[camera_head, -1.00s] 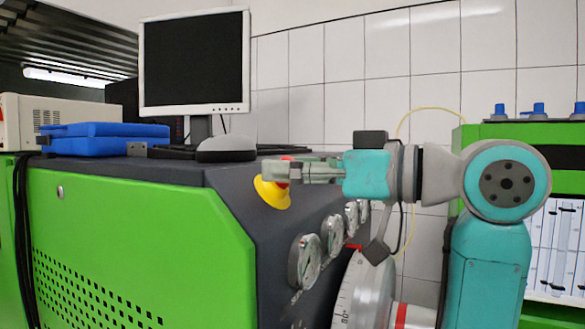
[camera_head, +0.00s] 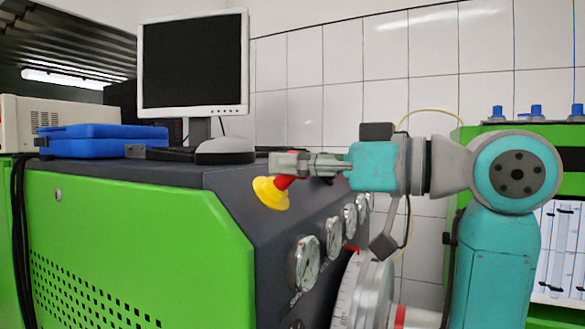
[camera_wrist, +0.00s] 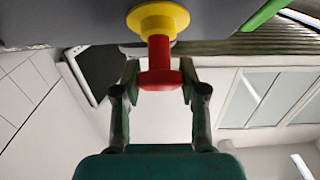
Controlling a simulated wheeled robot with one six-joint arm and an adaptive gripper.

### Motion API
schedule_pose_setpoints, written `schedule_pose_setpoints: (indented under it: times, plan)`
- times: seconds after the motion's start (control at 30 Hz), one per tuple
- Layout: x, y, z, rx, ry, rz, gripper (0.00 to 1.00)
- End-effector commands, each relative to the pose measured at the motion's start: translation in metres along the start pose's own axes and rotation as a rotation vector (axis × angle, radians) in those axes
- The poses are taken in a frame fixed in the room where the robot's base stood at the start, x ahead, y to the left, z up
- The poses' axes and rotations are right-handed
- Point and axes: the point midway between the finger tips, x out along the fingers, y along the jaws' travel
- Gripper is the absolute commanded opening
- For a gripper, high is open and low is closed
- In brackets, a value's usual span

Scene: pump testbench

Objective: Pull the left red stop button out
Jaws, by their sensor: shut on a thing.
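The red stop button (camera_head: 284,183) stands out from its round yellow base (camera_head: 270,193) on the dark sloping panel of the bench. A length of red shows between the base and my gripper (camera_head: 277,163). In the wrist view the red button head (camera_wrist: 159,76) sits between my two fingertips, with a red stem leading to the yellow base (camera_wrist: 158,18). My gripper is shut on the button head, one finger on each side. In the head view my fingers partly hide the head.
Several round gauges (camera_head: 304,264) line the panel below and right of the button. A large white dial (camera_head: 350,300) lies under my arm.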

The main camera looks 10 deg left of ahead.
Motion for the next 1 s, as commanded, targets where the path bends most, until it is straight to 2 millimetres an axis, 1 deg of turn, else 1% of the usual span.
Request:
schedule_pose_setpoints:
  times: [0.1, 0.13, 0.17, 0.2, 0.23, 0.53, 0.67, 0.77, 1.0]
  plan:
    - [0.000, 0.000, -0.002, -0.002, 0.005, 0.002, 0.00]
    - [0.000, 0.000, -0.002, -0.002, 0.005, 0.002, 0.44]
    - [0.000, 0.000, -0.002, -0.002, 0.005, 0.002, 0.52]
    - [0.000, 0.000, -0.002, -0.002, 0.005, 0.002, 0.62]
    - [0.000, 0.000, -0.002, -0.002, 0.005, 0.002, 0.68]
    - [-0.001, 0.000, -0.001, -0.002, 0.003, 0.002, 0.68]
    - [-0.008, 0.001, -0.001, -0.002, 0.004, 0.004, 0.68]
    - [-0.021, 0.001, -0.001, -0.004, 0.004, 0.005, 0.68]
    - [-0.069, 0.002, -0.001, -0.003, 0.004, 0.008, 0.68]
